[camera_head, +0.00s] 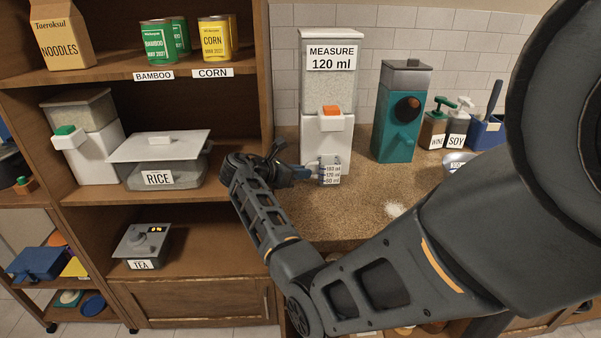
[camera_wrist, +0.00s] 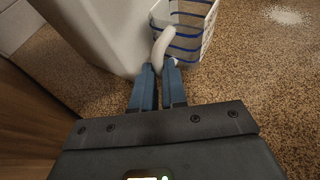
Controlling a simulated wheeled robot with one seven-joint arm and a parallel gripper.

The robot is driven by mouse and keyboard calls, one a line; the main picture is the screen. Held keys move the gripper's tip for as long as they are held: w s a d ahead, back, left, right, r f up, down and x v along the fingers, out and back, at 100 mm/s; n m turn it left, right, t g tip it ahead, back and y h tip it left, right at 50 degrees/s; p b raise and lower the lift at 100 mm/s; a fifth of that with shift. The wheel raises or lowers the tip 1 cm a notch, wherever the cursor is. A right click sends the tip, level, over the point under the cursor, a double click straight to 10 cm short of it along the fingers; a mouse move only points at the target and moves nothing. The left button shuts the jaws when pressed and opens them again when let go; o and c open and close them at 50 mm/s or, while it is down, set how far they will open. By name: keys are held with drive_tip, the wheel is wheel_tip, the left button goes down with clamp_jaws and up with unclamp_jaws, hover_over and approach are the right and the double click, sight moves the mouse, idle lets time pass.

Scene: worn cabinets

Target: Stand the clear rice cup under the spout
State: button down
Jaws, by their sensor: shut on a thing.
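The clear rice cup (camera_head: 331,172) has blue measure marks and labels. It stands upright, low in front of the white rice dispenser (camera_head: 315,90) labelled "MEASURE 120 ml". The dispenser's spout block (camera_head: 327,123), with an orange button, is above the cup in the head view; I cannot tell whether they line up exactly. In the wrist view the cup (camera_wrist: 196,22) is beside the dispenser's white body (camera_wrist: 105,30). My gripper (camera_wrist: 158,72) is shut on the cup's pale curved handle (camera_wrist: 162,45). In the head view my gripper (camera_head: 308,172) is left of the cup.
A teal dispenser (camera_head: 397,115) stands to the right, with wine and soy bottles (camera_head: 456,125) beyond it. White grains (camera_head: 395,210) lie on the counter (camera_head: 370,200).

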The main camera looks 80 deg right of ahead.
drive_tip(key=shift+f, duration=0.55)
drive_tip(key=c, duration=1.1)
unclamp_jaws()
drive_tip(key=shift+b+v, duration=0.55)
drive_tip(key=shift+v, duration=3.35)
drive_tip(key=shift+w+a+f, duration=0.1)
